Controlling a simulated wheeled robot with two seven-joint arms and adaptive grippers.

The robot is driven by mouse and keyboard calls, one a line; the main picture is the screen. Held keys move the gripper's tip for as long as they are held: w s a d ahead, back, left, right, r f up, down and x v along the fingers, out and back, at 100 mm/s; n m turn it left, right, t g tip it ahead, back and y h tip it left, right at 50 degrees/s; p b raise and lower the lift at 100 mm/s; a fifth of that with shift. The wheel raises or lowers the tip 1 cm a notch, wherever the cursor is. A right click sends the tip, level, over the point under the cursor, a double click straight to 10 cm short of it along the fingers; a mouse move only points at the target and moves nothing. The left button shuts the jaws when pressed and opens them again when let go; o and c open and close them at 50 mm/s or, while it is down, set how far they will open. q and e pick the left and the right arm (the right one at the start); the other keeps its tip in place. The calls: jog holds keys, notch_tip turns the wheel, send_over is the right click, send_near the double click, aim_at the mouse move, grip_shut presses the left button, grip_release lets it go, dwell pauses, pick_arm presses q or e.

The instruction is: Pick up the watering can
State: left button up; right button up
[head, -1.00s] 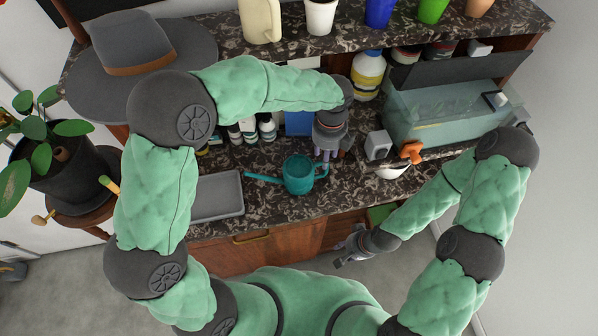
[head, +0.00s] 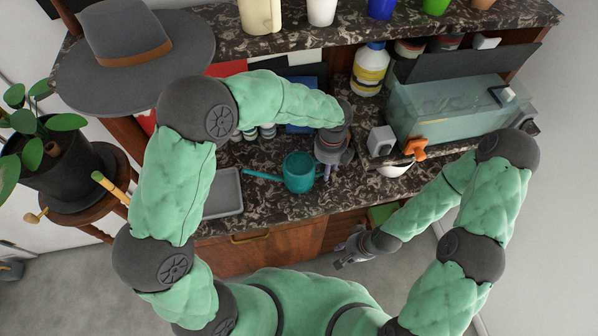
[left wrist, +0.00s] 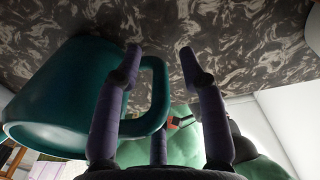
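The teal watering can (head: 299,174) stands upright on the dark marbled counter (head: 262,208), its spout pointing left in the head view. In the left wrist view its body (left wrist: 62,100) fills the left side, with the looped handle (left wrist: 160,88) toward the fingers. My left gripper (head: 328,172) is at the can's right side, fingers down. In the left wrist view its fingers (left wrist: 160,62) are apart, with part of the handle showing between them; I cannot tell whether a finger is inside the loop or touching it. My right gripper (head: 346,256) is low in front of the cabinet, fingers apart and empty.
A grey tray (head: 222,192) lies left of the can. A white box-like item (head: 380,140), an orange item (head: 415,147) and a glass tank (head: 445,105) are to the right. A yellow-labelled bottle (head: 369,70) stands behind. An upper shelf (head: 340,38) holds several pots.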

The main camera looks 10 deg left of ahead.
pick_arm(q)
grip_shut()
jog(key=shift+r, duration=0.2)
jog(key=shift+r+p, duration=0.4)
jog(key=shift+r, duration=0.85)
jog(key=shift+s+d+r, duration=0.15)
jog(key=shift+s+r, duration=0.2)
jog(key=shift+r, duration=0.3)
jog(key=s+d+r+p, duration=0.3)
jog(key=s+r, duration=0.5)
jog(key=s, duration=0.4)
jog(key=shift+s+d+r, duration=0.25)
jog(key=shift+d+r, duration=0.15)
jog(key=shift+d, duration=0.05)
